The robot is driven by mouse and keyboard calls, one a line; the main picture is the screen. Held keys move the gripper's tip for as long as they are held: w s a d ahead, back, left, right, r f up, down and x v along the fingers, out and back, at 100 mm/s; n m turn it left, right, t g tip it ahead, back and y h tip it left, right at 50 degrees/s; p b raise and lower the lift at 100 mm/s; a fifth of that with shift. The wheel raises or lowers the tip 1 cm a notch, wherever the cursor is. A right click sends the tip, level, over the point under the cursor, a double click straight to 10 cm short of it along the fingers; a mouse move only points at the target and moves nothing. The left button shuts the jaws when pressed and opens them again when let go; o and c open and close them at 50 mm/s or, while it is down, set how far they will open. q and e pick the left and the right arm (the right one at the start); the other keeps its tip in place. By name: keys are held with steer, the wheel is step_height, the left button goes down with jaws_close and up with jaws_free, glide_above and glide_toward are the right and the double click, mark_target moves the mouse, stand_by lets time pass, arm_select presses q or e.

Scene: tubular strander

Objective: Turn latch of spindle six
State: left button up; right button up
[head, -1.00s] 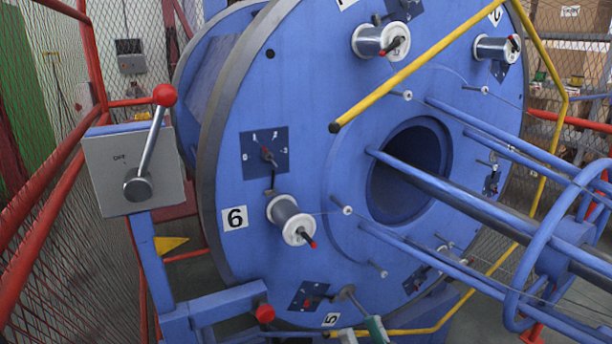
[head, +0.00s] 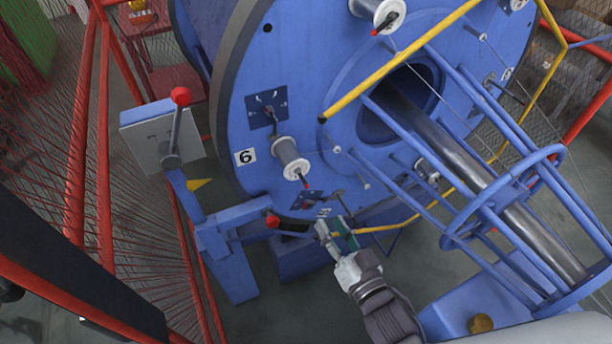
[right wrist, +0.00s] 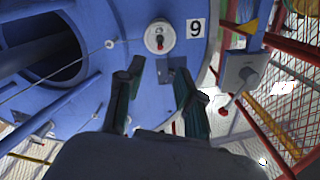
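Spindle six's white spool (head: 290,158) sits on the face of the blue disc (head: 310,60), beside the label "6" (head: 245,157). Its dark blue latch plate (head: 266,106) is just above it in the head view, with a small handle whose exact angle I cannot tell. My right gripper (head: 333,229) is below the spool, apart from it, near the disc's lower edge. In the right wrist view the gripper (right wrist: 163,85) is open and empty. The spool (right wrist: 160,37) and upside-down label (right wrist: 195,28) lie beyond its fingers; a finger partly hides the plate. My left gripper is out of view.
A grey lever box (head: 150,140) with a red-knobbed lever stands left of the disc. A blue post frame with another red knob (head: 272,220) is close left of my right gripper. A yellow bar (head: 400,58) crosses the disc. Blue rods (head: 500,120) run right.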

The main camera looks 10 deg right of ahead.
mark_target(307, 184)
steer(key=p+x, duration=0.2)
steer(key=x, duration=1)
steer(key=shift+w+a+p, duration=0.1)
steer(key=shift+w+p, duration=0.1)
steer(key=shift+p, duration=0.15)
jaws_close()
